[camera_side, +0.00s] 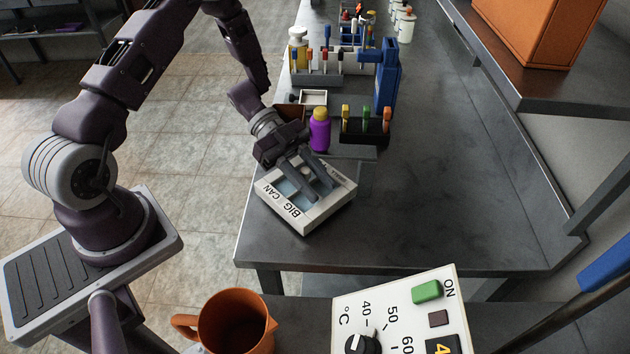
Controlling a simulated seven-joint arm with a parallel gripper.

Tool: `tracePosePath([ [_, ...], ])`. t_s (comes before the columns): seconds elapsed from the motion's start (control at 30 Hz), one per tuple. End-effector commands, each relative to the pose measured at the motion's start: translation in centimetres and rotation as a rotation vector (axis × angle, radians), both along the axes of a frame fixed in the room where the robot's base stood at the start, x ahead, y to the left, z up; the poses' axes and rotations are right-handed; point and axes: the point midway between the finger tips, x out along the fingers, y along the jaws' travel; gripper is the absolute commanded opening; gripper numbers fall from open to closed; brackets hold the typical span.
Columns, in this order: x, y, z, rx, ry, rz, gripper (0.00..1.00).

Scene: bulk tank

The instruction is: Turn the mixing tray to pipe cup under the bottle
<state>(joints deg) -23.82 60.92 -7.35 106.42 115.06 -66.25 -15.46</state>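The mixing tray (316,216) is a square white block near the left edge of the dark bench. The far lettering is covered by my gripper, so I cannot read a pipe label. The bottle (319,132), purple with a yellow cap, stands upright just behind the tray. My gripper (319,191) reaches down over the tray with its two dark fingers apart. I cannot tell whether the fingertips touch the tray, and nothing clearly shows between them.
A black rack (365,138) with coloured-top items stands right of the bottle. Small open boxes (313,97) and a blue stand (386,80) are farther back. The bench to the right is clear. An orange mug (235,325) and a white control panel (390,312) are in front.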

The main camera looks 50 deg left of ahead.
Motion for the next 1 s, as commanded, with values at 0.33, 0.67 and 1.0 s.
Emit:
tracePosePath([
  [0.33,0.02,0.03,0.02,0.000,-0.001,0.001,0.00],
  [0.67,0.05,0.05,0.04,0.000,-0.001,0.001,0.00],
  [1.0,0.08,0.07,0.06,0.000,-0.002,0.001,0.00],
])
